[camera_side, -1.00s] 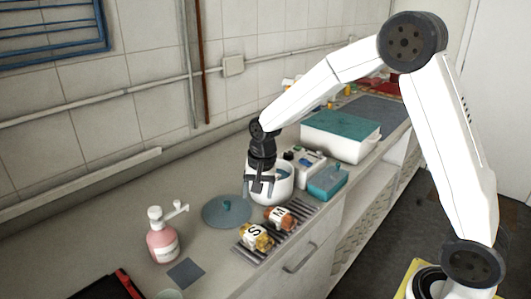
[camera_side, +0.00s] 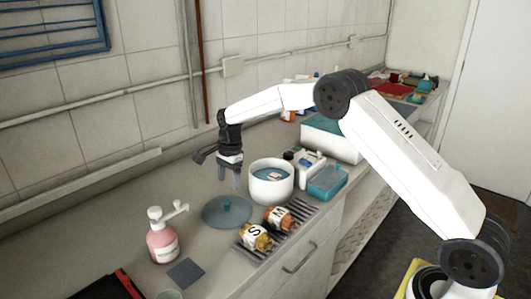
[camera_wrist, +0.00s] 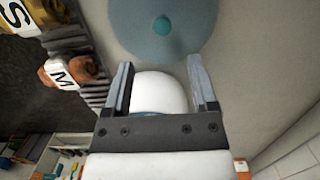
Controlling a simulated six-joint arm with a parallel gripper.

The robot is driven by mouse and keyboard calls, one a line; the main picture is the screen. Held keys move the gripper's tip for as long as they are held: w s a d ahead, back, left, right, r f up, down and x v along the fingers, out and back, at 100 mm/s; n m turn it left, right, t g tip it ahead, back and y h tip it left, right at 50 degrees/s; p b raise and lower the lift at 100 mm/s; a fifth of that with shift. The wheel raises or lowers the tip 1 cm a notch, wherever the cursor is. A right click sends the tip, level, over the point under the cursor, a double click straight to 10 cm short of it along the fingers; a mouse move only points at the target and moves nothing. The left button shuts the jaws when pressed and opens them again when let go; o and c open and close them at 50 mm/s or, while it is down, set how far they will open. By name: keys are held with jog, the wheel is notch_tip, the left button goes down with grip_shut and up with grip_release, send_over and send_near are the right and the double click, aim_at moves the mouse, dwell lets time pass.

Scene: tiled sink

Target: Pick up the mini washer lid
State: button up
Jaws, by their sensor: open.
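The mini washer lid (camera_side: 227,211) is a flat, round, translucent teal disc with a small knob, lying on the counter. It also shows at the top of the wrist view (camera_wrist: 185,45), its knob near the picture's middle line. The white round mini washer (camera_side: 270,189) stands open behind and right of it, with something pale inside. My gripper (camera_side: 230,184) is open and empty, fingers pointing down, above and behind the lid and left of the washer. In the wrist view, the white washer (camera_wrist: 158,92) shows between and beyond my fingers (camera_wrist: 160,70).
A pink pump bottle (camera_side: 163,243) stands at the left. A teal box (camera_side: 327,182) sits right of the washer. Counter left of the lid is clear.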

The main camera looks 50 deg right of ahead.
aim_at(227, 202)
jog(key=shift+f, duration=0.1)
jog(key=shift+a+f, duration=0.15)
jog(key=shift+f, duration=1.05)
jog(key=shift+f, duration=0.1)
jog(key=shift+w+a+f, duration=0.1)
jog(key=shift+a+f, duration=0.15)
jog(key=shift+f, duration=1)
jog(key=shift+w+a+f, duration=0.1)
jog(key=shift+a+f, duration=0.1)
jog(key=shift+f, duration=1)
jog(key=shift+c, duration=0.2)
grip_shut()
